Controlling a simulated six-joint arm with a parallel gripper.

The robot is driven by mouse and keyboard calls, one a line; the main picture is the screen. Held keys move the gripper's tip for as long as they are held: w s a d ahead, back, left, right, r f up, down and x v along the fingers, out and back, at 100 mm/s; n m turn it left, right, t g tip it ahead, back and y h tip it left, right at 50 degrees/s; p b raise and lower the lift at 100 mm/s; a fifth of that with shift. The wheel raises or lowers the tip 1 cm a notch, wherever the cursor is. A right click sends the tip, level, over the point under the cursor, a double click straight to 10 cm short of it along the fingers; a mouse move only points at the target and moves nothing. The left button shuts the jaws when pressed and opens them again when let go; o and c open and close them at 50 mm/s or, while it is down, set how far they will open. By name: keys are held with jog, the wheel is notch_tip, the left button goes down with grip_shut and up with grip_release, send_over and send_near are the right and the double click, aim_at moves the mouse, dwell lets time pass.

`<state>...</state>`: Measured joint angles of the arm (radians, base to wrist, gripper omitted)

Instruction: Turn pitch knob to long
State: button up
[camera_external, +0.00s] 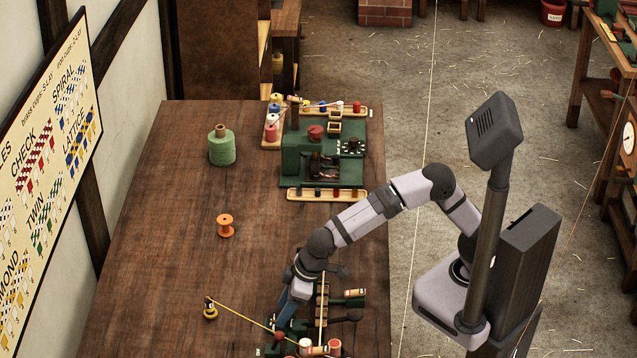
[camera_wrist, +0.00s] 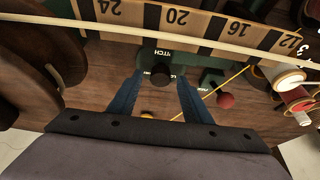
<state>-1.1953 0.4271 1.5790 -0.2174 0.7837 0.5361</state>
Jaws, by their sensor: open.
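The pitch knob (camera_wrist: 160,76) is a small dark round knob on a green block (camera_wrist: 158,58) in the wrist view, below the word PITCH. Small white lettering beside the knob is partly hidden and too small to read surely, and I cannot tell the knob's setting. My gripper (camera_wrist: 161,84) is open, with one blue finger on each side of the knob. I cannot tell whether the fingers touch it. In the external view my gripper (camera_external: 283,314) points down at the rope bench at the table's front, and the knob is hidden there.
A marked scale (camera_wrist: 200,22) and a pale rope cross above the knob. A yellow strand runs from a small spool (camera_external: 210,310) to the bench. A red ball knob (camera_wrist: 226,100) and spools (camera_wrist: 292,82) lie to the right.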

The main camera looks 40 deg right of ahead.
jog(key=shift+f, duration=0.15)
jog(key=c, duration=1.1)
jog(key=shift+o, duration=0.2)
jog(key=shift+n+p, duration=0.4)
jog(key=shift+w+n, duration=0.1)
jog(key=shift+n, duration=0.2)
